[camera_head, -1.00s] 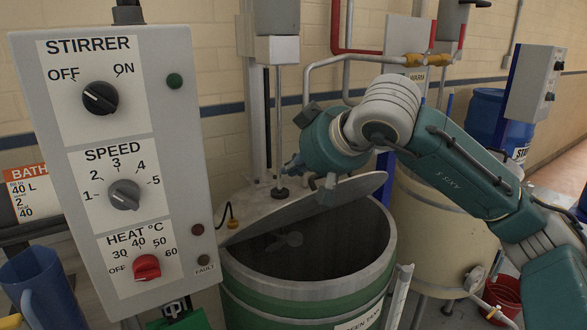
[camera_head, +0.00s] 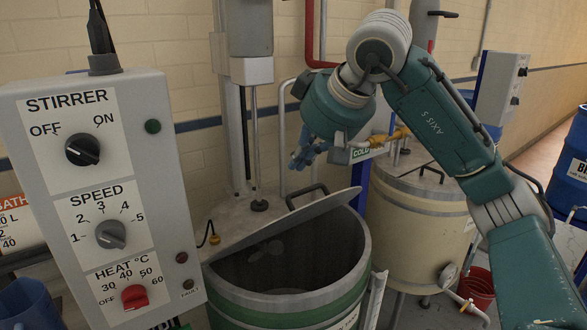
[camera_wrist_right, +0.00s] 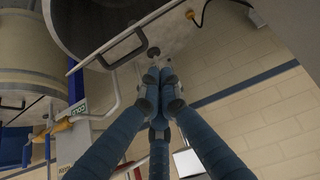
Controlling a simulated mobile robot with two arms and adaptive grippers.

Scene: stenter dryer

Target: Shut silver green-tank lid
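The green tank (camera_head: 290,312) stands at the bottom centre of the head view, its dark inside partly showing. Its silver lid (camera_head: 325,207) is a hinged flap tilted up, with a dark bar handle (camera_head: 307,190) on its far side. The handle also shows in the right wrist view (camera_wrist_right: 122,48). My right gripper (camera_head: 300,160) is above and behind the handle, apart from it. In the right wrist view its blue fingers (camera_wrist_right: 158,80) come together at the tips with nothing between them. My left gripper is not in view.
A control panel (camera_head: 60,185) with knobs fills the left. The stirrer shaft (camera_head: 256,150) rises behind the lid through the fixed cover. A cream tank (camera_head: 415,225) stands to the right, with a red bucket (camera_head: 478,287) by it. A blue barrel (camera_head: 575,165) is at the far right.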

